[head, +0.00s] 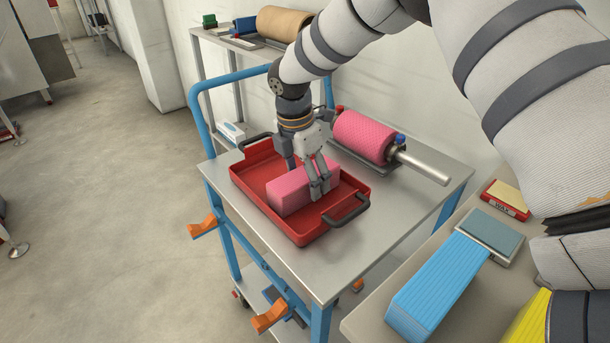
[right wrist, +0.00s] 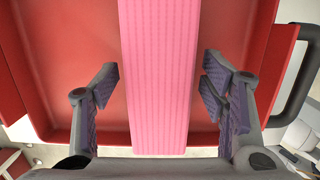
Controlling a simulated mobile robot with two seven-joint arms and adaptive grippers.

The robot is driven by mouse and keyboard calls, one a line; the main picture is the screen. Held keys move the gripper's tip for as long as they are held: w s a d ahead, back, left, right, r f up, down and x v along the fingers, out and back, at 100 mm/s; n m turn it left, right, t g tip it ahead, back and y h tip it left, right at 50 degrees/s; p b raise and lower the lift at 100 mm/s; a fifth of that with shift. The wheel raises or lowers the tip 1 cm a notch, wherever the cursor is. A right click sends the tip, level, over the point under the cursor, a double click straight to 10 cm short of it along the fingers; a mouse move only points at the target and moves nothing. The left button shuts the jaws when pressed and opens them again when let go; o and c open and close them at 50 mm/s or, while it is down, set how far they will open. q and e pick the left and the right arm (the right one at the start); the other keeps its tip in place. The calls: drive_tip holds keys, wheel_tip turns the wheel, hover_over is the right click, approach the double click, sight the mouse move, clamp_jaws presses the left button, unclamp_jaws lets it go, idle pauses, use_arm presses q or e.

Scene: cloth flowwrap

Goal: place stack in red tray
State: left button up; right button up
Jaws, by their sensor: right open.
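The red tray (head: 302,232) has black handles and stands on the metal top of a blue-framed cart. The pink stack (head: 290,193) lies in the tray and also shows in the right wrist view (right wrist: 160,75). My right gripper (head: 307,178) is over the tray with its fingers on either side of the stack. In the right wrist view its fingers (right wrist: 165,90) are open, with a gap to the stack on both sides. My left gripper is not in view.
A pink roll (head: 364,137) on a metal bar lies behind the tray on the cart top (head: 408,172). A blue stack (head: 437,287), a yellow stack (head: 528,318) and a red-edged box (head: 505,199) are on the right-hand table. The cart top in front of the tray is clear.

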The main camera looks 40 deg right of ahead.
sight(298, 177)
wheel_tip(298, 177, up, 12)
drive_tip(key=a, duration=0.1)
drive_tip(key=shift+a+p, duration=0.35)
drive_tip(key=shift+a, duration=0.05)
drive_tip(key=shift+s, duration=0.1)
